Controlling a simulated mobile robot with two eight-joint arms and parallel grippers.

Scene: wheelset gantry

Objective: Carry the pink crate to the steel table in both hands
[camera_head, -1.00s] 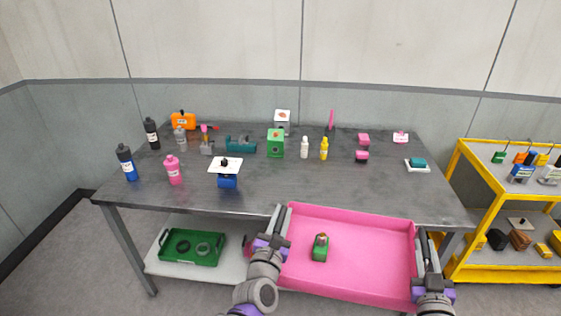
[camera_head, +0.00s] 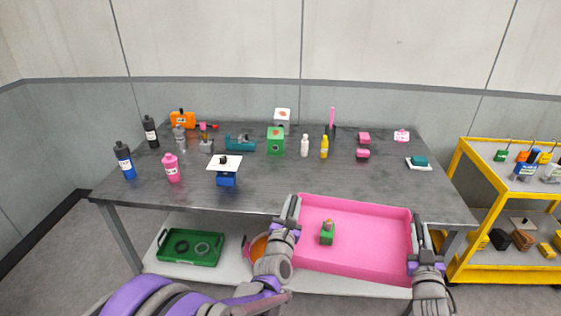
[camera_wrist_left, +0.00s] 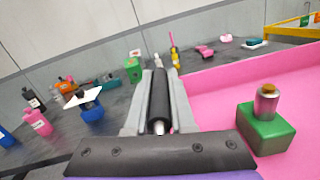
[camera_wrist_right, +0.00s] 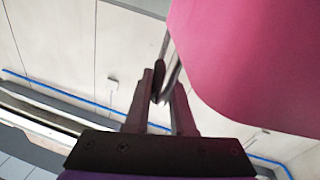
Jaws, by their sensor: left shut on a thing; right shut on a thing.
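The pink crate (camera_head: 375,257) is held at the steel table's front edge, with a green block with a metal cylinder (camera_head: 327,232) inside it. My left gripper (camera_head: 291,209) is shut on the crate's left side. My right gripper (camera_head: 420,226) is shut on its right side. The crate's floor and far wall show in the left wrist view (camera_wrist_left: 225,80), and a pink wall fills the upper right of the right wrist view (camera_wrist_right: 260,65). The steel table (camera_head: 290,178) stands behind the crate. The crate hides part of the table's front edge.
Bottles, a blue device with a white plate (camera_head: 226,172), a green box (camera_head: 276,142) and small pink blocks (camera_head: 362,153) stand on the table. Its front right stretch is clear. A green tray (camera_head: 190,262) lies on the lower shelf. A yellow cart (camera_head: 470,185) stands right.

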